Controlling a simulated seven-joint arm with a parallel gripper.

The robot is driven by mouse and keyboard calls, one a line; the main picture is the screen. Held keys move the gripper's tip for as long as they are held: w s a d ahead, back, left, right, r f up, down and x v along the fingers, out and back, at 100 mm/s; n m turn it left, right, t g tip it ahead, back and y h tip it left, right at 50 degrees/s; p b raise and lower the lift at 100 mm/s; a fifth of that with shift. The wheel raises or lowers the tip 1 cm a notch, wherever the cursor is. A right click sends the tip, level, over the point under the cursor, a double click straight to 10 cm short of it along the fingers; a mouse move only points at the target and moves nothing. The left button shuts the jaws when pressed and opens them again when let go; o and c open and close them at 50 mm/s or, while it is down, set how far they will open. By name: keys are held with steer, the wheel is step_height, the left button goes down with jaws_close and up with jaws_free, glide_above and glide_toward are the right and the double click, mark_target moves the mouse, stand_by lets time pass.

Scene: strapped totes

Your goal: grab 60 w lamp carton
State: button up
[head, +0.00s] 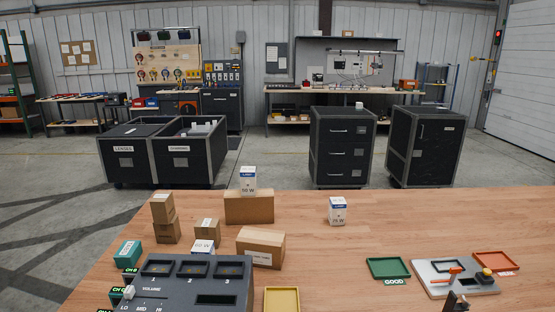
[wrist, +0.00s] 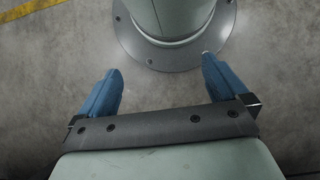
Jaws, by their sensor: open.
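Three small white-and-blue cartons with wattage labels show in the head view; the numbers are too small to read surely. One carton (head: 248,180) stands upright on top of a brown box (head: 249,208). Another carton (head: 338,211) stands alone on the wooden table (head: 420,225). A third carton (head: 204,247) is low among brown boxes, partly hidden by the grey console. My gripper (wrist: 161,66) shows only in the wrist view. Its two blue fingers are apart with nothing between them, over concrete floor and a round pale base. No carton is in the wrist view.
A grey console (head: 190,288), brown boxes (head: 261,246) and a teal box (head: 128,253) crowd the table's left. A yellow tray (head: 282,300) is at the front. A green tray (head: 388,268), red tray (head: 495,262) and metal plate (head: 432,278) lie right. Bare wood surrounds the lone carton.

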steer(key=a, duration=0.2)
steer(key=a+r, duration=0.1)
steer(key=shift+s+a, duration=0.25)
steer(key=shift+s, duration=0.15)
steer(key=shift+c, duration=0.8)
steer(key=shift+w+a, duration=0.1)
steer(key=shift+a, duration=0.05)
